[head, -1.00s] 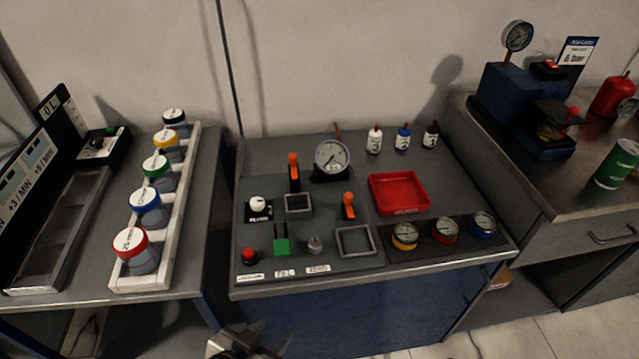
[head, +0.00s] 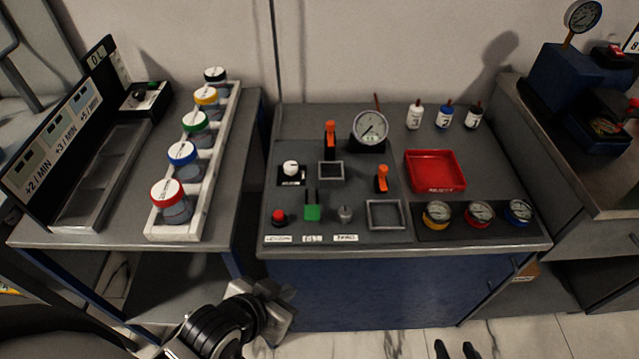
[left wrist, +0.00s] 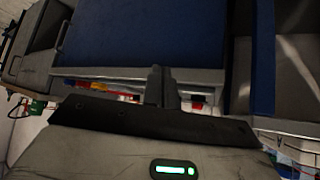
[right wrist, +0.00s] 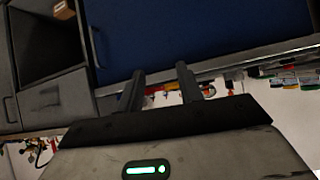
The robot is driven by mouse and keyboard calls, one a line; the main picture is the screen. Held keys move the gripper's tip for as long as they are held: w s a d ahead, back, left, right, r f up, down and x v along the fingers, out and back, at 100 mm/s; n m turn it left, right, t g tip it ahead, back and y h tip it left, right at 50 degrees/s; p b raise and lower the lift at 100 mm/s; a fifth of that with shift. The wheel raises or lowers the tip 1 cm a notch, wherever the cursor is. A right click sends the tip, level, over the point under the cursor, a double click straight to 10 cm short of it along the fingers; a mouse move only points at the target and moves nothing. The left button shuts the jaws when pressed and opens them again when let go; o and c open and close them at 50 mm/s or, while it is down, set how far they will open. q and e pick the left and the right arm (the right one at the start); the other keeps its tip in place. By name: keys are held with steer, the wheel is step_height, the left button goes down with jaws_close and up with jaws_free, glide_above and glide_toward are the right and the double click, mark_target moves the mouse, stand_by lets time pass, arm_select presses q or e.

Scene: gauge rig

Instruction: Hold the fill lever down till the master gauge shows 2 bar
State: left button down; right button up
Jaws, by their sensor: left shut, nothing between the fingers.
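The fill lever is a green block with a dark upright stem (head: 312,211) on the grey panel, behind a small white label. The master gauge (head: 370,128) is the large round dial at the panel's back; its needle points down-left, and the numbers are too small to read. My left gripper (head: 286,298) is below the bench's front edge, apart from the lever; its fingers are together and empty in the left wrist view (left wrist: 162,87). My right gripper (head: 456,350) shows only fingertips at the bottom edge; in the right wrist view (right wrist: 160,85) its fingers are apart and empty.
Beside the lever are a red button (head: 278,217) and a grey knob (head: 345,214). Two orange levers (head: 330,138) (head: 382,179), a red tray (head: 435,171) and several small gauges (head: 437,214) share the bench. Jars in a white rack (head: 206,190) stand left.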

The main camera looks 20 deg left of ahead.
arm_select(q)
steer(key=w+a+r+m+g+h, duration=0.2)
steer(key=w+a+r+m+h, duration=0.1)
steer(key=w+r, duration=0.4)
steer(key=w+a+r+m+g+h+b, duration=0.1)
steer(key=w+a+r+m+g+h, duration=0.2)
steer(key=w+a+r+m, duration=0.3)
step_height(320, 180, up, 4)
steer(key=shift+w+a+f+m, duration=0.15)
steer(key=shift+w+m, duration=0.3)
steer(key=shift+m, duration=0.65)
arm_select(e)
steer(key=shift+a+f, duration=0.15)
steer(key=shift+f, duration=0.15)
